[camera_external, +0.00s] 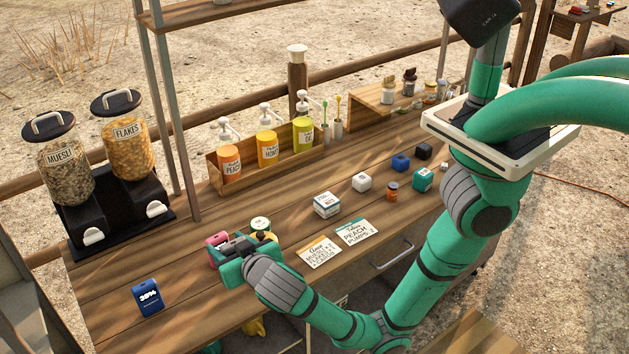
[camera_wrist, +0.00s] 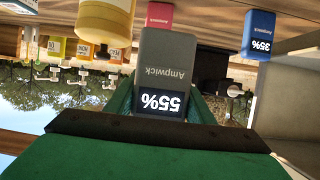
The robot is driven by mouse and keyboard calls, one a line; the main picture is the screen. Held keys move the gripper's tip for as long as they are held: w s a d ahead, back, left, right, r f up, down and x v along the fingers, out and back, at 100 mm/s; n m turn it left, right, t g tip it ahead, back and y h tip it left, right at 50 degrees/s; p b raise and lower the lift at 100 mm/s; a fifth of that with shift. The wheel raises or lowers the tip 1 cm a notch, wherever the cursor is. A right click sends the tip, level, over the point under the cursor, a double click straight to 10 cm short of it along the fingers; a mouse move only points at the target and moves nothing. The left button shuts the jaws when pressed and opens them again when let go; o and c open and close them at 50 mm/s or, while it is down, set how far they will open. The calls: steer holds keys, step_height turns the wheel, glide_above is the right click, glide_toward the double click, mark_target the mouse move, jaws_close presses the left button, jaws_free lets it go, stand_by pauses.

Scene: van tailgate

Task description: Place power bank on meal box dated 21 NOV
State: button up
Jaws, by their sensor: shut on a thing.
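My gripper (camera_external: 236,256) is shut on a grey Ampwick power bank (camera_wrist: 170,62) whose display reads 55%. In the external view my gripper is low over the counter's front left, and mostly hides the bank. A blue power bank (camera_external: 148,296) reading 35% in the wrist view (camera_wrist: 262,34) stands apart to the left. A red power bank (camera_external: 215,240) is just beyond my gripper. Small boxes stand to the right: a white one with a teal band (camera_external: 327,205), a plain white one (camera_external: 362,182) and a teal one (camera_external: 424,179). No 21 NOV date is legible.
A jar with a pale lid (camera_external: 260,224) stands close beside my gripper. Two cards (camera_external: 356,233) lie flat right of it. Pump bottles (camera_external: 267,150) stand in a wooden rack behind, and cereal dispensers (camera_external: 66,175) at the left. An amber jar (camera_external: 392,191) stands among the boxes.

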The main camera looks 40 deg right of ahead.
steer(key=shift+s+d+r, duration=0.3)
steer(key=shift+s+d, duration=0.1)
steer(key=shift+s, duration=0.15)
steer(key=shift+r, duration=0.1)
step_height(320, 180, up, 5)
steer(key=m+g+h, duration=0.4)
steer(key=m+h, duration=0.5)
glide_above(328, 192)
step_height(328, 192, down, 4)
steer(key=shift+w+d+f, duration=0.1)
steer(key=shift+f, duration=4.45)
steer(key=shift+f, duration=0.15)
